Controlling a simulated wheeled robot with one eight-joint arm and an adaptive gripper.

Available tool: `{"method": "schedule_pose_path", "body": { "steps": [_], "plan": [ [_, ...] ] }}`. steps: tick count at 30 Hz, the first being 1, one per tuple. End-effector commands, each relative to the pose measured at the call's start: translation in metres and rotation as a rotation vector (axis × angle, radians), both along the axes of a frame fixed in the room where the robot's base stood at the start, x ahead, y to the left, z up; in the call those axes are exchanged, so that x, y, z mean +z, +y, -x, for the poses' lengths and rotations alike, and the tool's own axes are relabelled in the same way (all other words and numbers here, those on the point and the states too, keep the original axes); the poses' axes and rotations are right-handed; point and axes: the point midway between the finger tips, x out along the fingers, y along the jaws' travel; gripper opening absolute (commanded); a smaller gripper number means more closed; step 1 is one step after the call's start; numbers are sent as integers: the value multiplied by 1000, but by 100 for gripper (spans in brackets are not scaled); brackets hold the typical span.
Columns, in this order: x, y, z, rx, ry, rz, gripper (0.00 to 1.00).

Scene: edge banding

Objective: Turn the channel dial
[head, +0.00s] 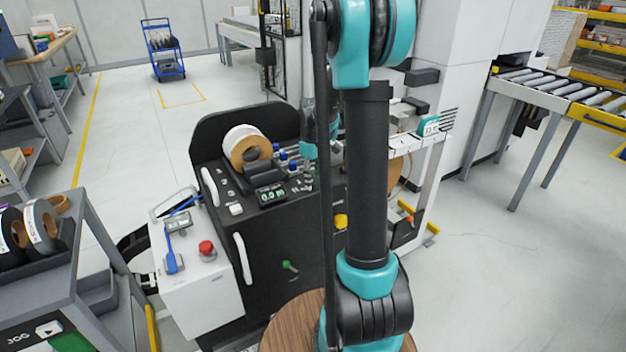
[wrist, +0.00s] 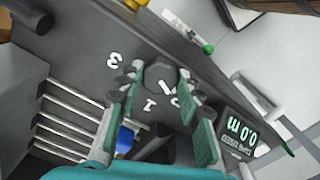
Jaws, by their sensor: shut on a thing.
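The channel dial (wrist: 160,75) is a dark knob on the black panel, seen in the wrist view between my fingertips. White numerals, among them a 3 and a 1, stand around it, and a white mark shows close to its edge. My gripper (wrist: 159,83) is shut on the dial, with one green-padded finger on each side. In the head view, my arm hides the dial and most of the gripper. The black machine (head: 265,240) carries a lit display (head: 270,193), which also shows in the wrist view (wrist: 240,131) reading 0.0 m.
A tape roll (head: 247,147) and several blue-topped parts sit on the machine near my arm. A white box with a red button (head: 206,248) stands at its left. A shelf with rolls (head: 40,225) is nearer left. A roller conveyor (head: 545,85) stands right; floor beyond is open.

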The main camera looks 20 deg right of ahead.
Motion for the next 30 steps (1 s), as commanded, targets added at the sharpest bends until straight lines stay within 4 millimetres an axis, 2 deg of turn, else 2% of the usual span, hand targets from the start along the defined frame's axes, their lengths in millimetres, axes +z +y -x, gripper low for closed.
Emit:
{"method": "schedule_pose_path", "body": {
  "steps": [4, 5, 9, 20, 25, 30],
  "plan": [
    [0, 0, 0, 0, -1, 1, 6],
    [0, 0, 0, 0, -1, 1, 38],
    [0, 0, 0, 0, 0, 0, 55],
    [3, 0, 0, -1, 0, 0, 56],
    [22, 0, 0, -1, 0, 0, 56],
    [56, 0, 0, -1, 0, 0, 56]
  ]
}}
